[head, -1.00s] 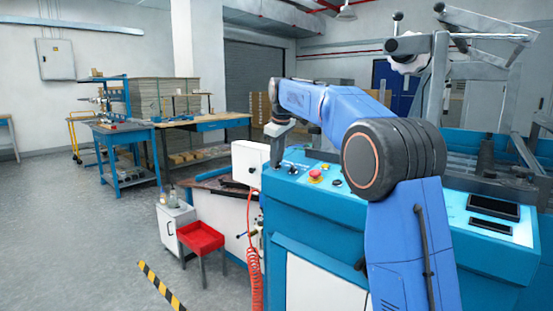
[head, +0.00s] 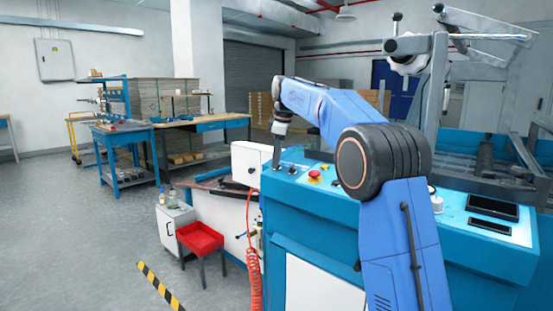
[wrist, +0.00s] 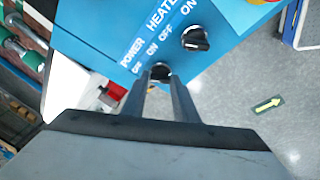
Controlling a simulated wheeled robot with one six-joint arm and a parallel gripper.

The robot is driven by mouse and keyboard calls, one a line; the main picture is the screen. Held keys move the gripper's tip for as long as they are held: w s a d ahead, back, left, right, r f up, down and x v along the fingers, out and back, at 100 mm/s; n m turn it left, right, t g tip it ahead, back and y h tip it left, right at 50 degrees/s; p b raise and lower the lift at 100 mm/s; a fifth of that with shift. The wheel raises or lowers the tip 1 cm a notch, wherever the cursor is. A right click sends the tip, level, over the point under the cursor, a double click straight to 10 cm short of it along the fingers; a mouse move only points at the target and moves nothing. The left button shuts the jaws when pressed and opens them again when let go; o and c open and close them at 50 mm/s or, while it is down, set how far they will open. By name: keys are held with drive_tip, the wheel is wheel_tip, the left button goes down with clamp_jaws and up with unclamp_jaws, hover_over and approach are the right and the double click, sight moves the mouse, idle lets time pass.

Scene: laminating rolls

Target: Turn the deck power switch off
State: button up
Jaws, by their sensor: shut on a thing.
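The deck power switch (wrist: 160,71) is a black round knob beside the "POWER" lettering on the blue panel (wrist: 105,25). In the wrist view, my gripper (wrist: 161,80) has its two fingertips on either side of this knob and is shut on it. The fingers partly cover the knob, so I cannot tell which way it points. In the head view, my gripper (head: 277,160) reaches down to the left end of the blue machine's panel and hides the power switch. A second black knob, the heater switch (wrist: 195,39), sits beside it, apart from the fingers.
A red mushroom button (head: 314,175) stands on the panel to the right of my gripper. A white box (head: 249,162) is just left of it. A red tray (head: 200,239) and a coiled red hose (head: 254,270) are below. The floor at left is open.

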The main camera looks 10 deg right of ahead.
drive_tip(key=o, duration=1.1)
drive_tip(key=shift+c, duration=0.2)
drive_tip(key=v, duration=1.7)
drive_tip(key=shift+s+r, duration=0.15)
drive_tip(key=shift+r, duration=0.05)
